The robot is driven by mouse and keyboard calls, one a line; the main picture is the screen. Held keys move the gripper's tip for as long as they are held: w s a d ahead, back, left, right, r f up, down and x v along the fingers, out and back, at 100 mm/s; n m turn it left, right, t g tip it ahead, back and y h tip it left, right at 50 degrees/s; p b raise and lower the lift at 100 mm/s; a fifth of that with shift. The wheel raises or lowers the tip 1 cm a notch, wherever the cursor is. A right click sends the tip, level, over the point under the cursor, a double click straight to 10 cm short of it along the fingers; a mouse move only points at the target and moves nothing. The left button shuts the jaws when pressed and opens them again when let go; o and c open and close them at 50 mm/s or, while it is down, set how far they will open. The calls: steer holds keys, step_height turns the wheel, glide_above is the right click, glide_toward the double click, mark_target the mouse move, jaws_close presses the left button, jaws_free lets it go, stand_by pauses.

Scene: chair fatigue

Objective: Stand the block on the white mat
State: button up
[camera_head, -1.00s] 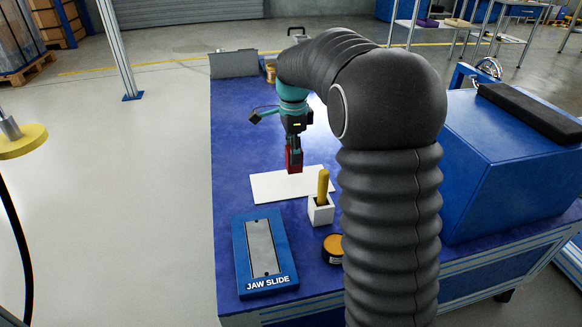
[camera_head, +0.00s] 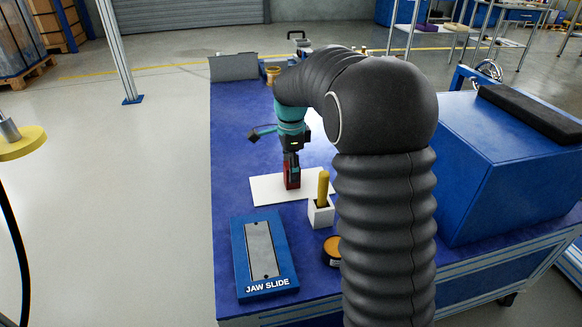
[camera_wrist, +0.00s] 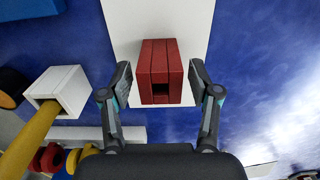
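The red block (camera_head: 292,179) stands on the white mat (camera_head: 262,188) and looks upright. In the wrist view the block (camera_wrist: 160,72) shows a dark notch in its near face, with the white mat (camera_wrist: 200,25) beneath it. My gripper (camera_wrist: 160,80) is open around the block, one finger on each side, with a visible gap on both sides. In the head view my gripper (camera_head: 291,158) is directly above and around the block's upper part, hiding some of it.
A white holder (camera_head: 320,213) with a yellow handle (camera_head: 323,186) stands close right of the mat. The blue JAW SLIDE case (camera_head: 264,256) lies in front. A big blue box (camera_head: 500,170) stands right. The blue tabletop (camera_head: 235,140) left of the mat is clear.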

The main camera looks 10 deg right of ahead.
step_height(320, 180, up, 12)
steer(key=p, duration=0.3)
steer(key=s+r+n+t, duration=0.35)
steer(key=s+n, duration=0.45)
steer(key=s, duration=0.7)
steer(key=s+f+n+t, duration=0.1)
steer(key=s+f+n, duration=0.1)
steer(key=s+n, duration=0.3)
steer(key=s+f+n+t, duration=0.1)
steer(key=s+f+n, duration=0.2)
steer(key=s, duration=0.8)
steer(key=shift+s+f+n, duration=0.25)
steer(key=shift+f+n, duration=0.1)
steer(key=shift+n, duration=0.65)
step_height(320, 180, up, 5)
steer(key=p, duration=0.4)
steer(key=shift+f, duration=0.15)
